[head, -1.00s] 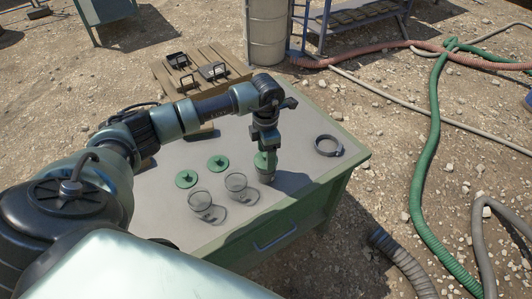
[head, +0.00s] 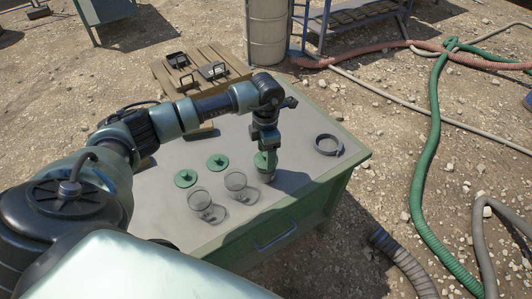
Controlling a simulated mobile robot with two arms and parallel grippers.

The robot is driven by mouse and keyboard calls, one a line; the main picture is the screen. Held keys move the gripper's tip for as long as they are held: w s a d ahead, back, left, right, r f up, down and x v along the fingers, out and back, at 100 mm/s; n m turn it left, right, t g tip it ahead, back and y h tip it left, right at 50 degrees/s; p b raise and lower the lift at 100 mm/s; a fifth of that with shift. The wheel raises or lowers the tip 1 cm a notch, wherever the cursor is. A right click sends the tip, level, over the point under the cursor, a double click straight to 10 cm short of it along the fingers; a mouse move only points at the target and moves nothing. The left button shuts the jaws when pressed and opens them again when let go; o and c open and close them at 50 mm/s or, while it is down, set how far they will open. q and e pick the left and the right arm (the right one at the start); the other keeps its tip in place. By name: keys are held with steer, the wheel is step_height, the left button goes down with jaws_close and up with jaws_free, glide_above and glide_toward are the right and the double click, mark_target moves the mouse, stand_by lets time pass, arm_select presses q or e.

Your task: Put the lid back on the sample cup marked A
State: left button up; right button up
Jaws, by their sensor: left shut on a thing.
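My left gripper (head: 265,153) points down and is shut on a green lid (head: 259,160), at the top of a clear sample cup (head: 266,176). Whether the lid is fully seated cannot be told. Two open clear cups stand to its left: a middle cup (head: 236,184) and a left cup (head: 200,200). Two green lids lie flat on the table behind them: one lid (head: 217,162) and another lid (head: 186,178). No letter can be read on any cup. My right gripper is not in view.
The green table (head: 240,228) has a grey top and a drawer front. A dark ring clamp (head: 328,145) lies at its right. Behind stand a wooden pallet (head: 230,58) and a pale barrel (head: 266,35). A green hose (head: 427,150) lies on the ground to the right.

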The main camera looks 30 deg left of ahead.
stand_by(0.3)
arm_select(q)
steer(key=o, duration=1.5)
steer(key=shift+o, duration=0.2)
steer(key=shift+r, duration=0.15)
steer(key=shift+r+p, duration=2.2)
steer(key=shift+r, duration=1.15)
steer(key=shift+c, duration=0.3)
jaws_close()
